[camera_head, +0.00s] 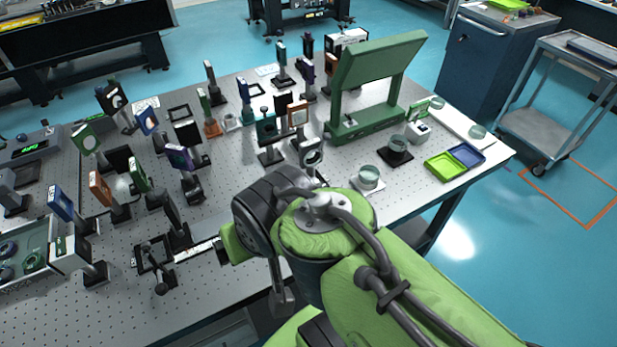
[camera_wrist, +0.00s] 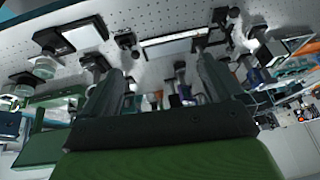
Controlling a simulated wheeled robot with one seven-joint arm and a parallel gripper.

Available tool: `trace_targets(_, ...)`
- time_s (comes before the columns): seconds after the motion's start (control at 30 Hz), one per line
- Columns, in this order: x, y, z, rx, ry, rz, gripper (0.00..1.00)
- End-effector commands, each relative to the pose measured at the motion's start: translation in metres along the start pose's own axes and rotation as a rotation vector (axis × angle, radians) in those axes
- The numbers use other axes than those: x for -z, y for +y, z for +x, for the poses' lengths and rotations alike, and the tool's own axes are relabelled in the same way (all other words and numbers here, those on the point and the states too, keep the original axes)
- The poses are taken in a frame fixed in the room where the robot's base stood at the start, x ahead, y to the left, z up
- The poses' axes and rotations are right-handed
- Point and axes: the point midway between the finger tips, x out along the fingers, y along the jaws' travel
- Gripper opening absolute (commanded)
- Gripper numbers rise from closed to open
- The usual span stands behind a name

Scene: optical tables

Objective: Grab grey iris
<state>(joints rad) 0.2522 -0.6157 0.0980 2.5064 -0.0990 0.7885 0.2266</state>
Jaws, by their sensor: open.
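My gripper (camera_wrist: 160,72) shows in the wrist view with its two dark fingers spread apart and nothing held between them. In the head view, my green arm reaches over the table's front edge, and the fingers cannot be made out clearly. A grey mount with a round opening (camera_head: 311,154), possibly the grey iris, stands upright on a post just beyond my arm. I cannot tell for sure that it is the iris, and I cannot pick it out in the wrist view. Small upright parts show blurred beyond the fingers there.
The perforated optical table (camera_head: 232,292) carries several posted optics close together at left and centre. A large green stand (camera_head: 372,70) rises at the back right. A glass dish (camera_head: 369,177) sits beside my arm. Green and blue trays (camera_head: 440,166) lie at the right edge.

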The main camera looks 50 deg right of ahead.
Motion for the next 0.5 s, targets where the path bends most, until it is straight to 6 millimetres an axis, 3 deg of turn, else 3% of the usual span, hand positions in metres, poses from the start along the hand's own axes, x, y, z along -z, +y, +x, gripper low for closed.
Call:
trace_targets(0.27, 0.014, 0.012, 0.043, -0.027, -0.046, 0.354, 0.98)
trace_targets(0.37, 0.021, 0.022, 0.068, -0.017, -0.07, 0.577, 0.98)
trace_targets(0.5, 0.032, 0.046, 0.11, 0.048, -0.088, 1.017, 0.98)
